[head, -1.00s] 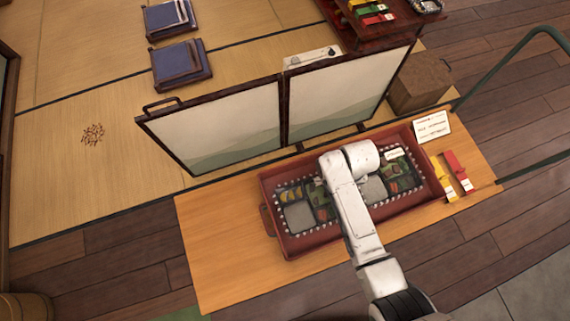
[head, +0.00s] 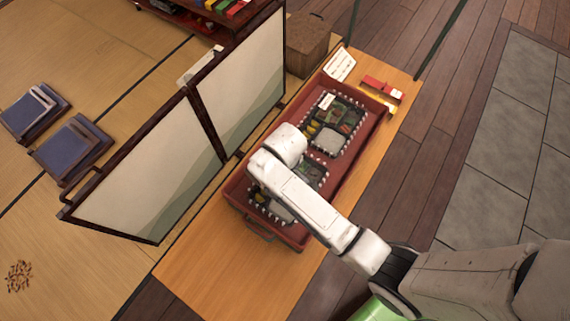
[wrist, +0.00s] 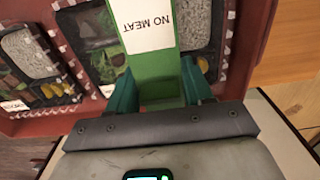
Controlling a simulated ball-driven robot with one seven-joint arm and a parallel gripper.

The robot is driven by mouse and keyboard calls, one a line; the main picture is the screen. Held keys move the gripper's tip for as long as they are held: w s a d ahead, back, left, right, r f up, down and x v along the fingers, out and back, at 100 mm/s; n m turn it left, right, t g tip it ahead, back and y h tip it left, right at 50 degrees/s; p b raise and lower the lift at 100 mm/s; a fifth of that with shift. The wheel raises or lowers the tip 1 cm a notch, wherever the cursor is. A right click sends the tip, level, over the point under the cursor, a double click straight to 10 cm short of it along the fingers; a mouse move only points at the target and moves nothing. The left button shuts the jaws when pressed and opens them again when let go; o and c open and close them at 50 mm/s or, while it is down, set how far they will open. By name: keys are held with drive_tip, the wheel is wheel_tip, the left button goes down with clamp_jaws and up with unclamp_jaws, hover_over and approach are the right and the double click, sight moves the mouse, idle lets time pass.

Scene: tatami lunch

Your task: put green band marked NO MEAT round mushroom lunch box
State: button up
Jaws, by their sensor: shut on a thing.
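My gripper (wrist: 158,92) is shut on the green band (wrist: 155,68), whose white label reads NO MEAT. In the wrist view the band extends forward from between the teal fingers, over a lunch box (wrist: 97,45) that it partly hides. My gripper and the band are hidden there. I cannot tell which box holds mushrooms.
The red tray (head: 372,133) stands on a wooden table. A folding screen (head: 160,160) rises along its left side. A white card (head: 340,64) and red (head: 382,87) and yellow bands lie at the table's far end. The table's near end (head: 205,262) is clear.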

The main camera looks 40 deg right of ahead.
drive_tip(key=shift+f+b, duration=1.25)
drive_tip(key=shift+f, duration=0.2)
drive_tip(key=shift+d+f, duration=0.1)
drive_tip(key=shift+f, duration=1.1)
